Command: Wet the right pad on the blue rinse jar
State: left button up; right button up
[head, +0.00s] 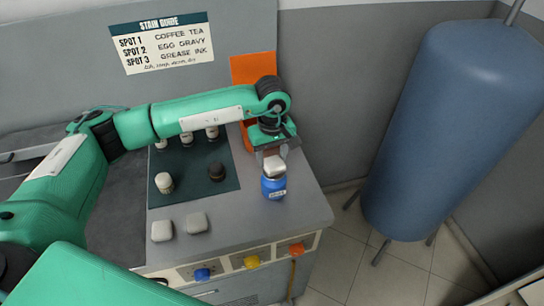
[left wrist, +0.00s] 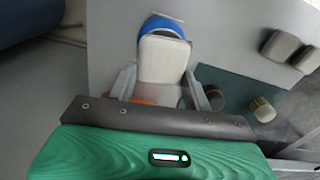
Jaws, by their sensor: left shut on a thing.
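My left gripper (head: 272,153) is shut on a pale, rounded pad (head: 275,166), with one finger on each side of it in the left wrist view (left wrist: 163,62). The blue rinse jar (head: 273,188) stands upright near the counter's right edge. The held pad is at the jar's top and covers its mouth, so I cannot tell whether they touch. The jar's blue rim also shows beyond the pad in the left wrist view (left wrist: 164,25). Two other pale pads, a left one (head: 162,231) and a right one (head: 196,223), lie at the counter front. My right gripper is not in view.
A dark green mat (head: 190,197) left of the jar bears several small bottles, including a pale one (head: 164,183) and a dark one (head: 216,172). An orange object (head: 247,135) is behind my gripper. A stain guide (head: 162,43) hangs above. A large blue tank (head: 450,120) stands right of the counter.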

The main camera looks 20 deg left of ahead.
aim_at(272, 159)
pick_arm(q)
jog(key=shift+r+p, duration=0.55)
jog(key=shift+r, duration=2.5)
